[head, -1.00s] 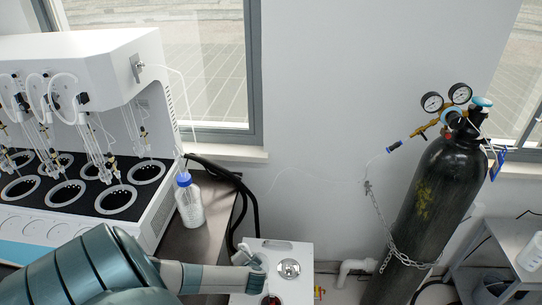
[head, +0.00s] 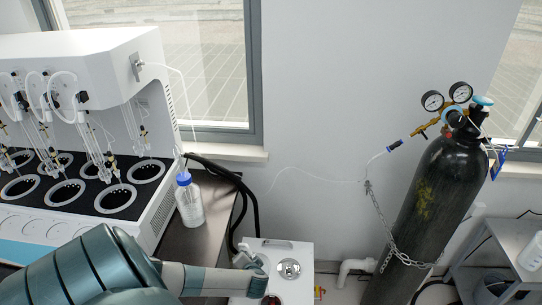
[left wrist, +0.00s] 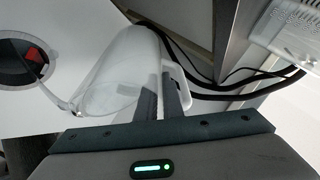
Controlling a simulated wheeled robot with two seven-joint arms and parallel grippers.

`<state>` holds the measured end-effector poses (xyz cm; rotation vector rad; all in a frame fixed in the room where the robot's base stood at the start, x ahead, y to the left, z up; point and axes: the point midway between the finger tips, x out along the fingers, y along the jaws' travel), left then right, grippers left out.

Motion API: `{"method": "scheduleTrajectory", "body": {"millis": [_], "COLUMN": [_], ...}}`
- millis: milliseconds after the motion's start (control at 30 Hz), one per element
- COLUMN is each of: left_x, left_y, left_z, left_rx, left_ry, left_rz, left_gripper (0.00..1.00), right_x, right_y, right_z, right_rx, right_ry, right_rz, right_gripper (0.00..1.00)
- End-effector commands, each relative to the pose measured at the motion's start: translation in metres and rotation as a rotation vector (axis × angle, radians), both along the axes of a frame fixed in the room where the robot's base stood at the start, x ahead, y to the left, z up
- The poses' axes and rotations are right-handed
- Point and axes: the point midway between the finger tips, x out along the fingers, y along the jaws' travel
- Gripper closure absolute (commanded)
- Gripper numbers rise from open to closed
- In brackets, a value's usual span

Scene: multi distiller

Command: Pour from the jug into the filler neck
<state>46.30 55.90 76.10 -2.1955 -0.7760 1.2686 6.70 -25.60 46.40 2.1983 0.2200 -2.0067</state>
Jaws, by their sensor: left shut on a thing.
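My left gripper (left wrist: 163,98) is shut on the handle (left wrist: 182,78) of a translucent white jug (left wrist: 118,62) in the left wrist view. The jug's wide mouth and lip are at its lower left, and the jug looks tilted. A dark round opening (left wrist: 14,62) with a red part inside, apparently the filler neck, lies left of the lip. A thin pale line runs between the opening and the lip; I cannot tell whether it is liquid. In the head view my left gripper (head: 252,262) is above the white box (head: 297,248), and the jug is mostly hidden. My right gripper is out of view.
A blue-capped bottle (head: 189,202) stands on the dark bench beside the white distiller (head: 90,65). A metal round fitting (head: 289,269) is on the white box. Black hoses (head: 245,192) hang behind. A chained gas cylinder (head: 432,200) stands right.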

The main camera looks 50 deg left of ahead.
Motion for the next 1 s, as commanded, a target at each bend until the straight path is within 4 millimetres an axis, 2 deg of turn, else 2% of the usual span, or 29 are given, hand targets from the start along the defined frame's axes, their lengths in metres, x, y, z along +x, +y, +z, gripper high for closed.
{"method": "scheduleTrajectory", "body": {"millis": [1000], "left_x": [0.0009], "left_y": [-0.0017], "left_z": [0.0019], "left_rx": [0.049], "left_ry": [-0.008], "left_rz": [0.001], "left_gripper": [1.00], "right_x": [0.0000], "right_y": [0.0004], "right_z": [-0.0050], "right_rx": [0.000], "right_ry": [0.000], "right_rz": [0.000], "right_gripper": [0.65]}}
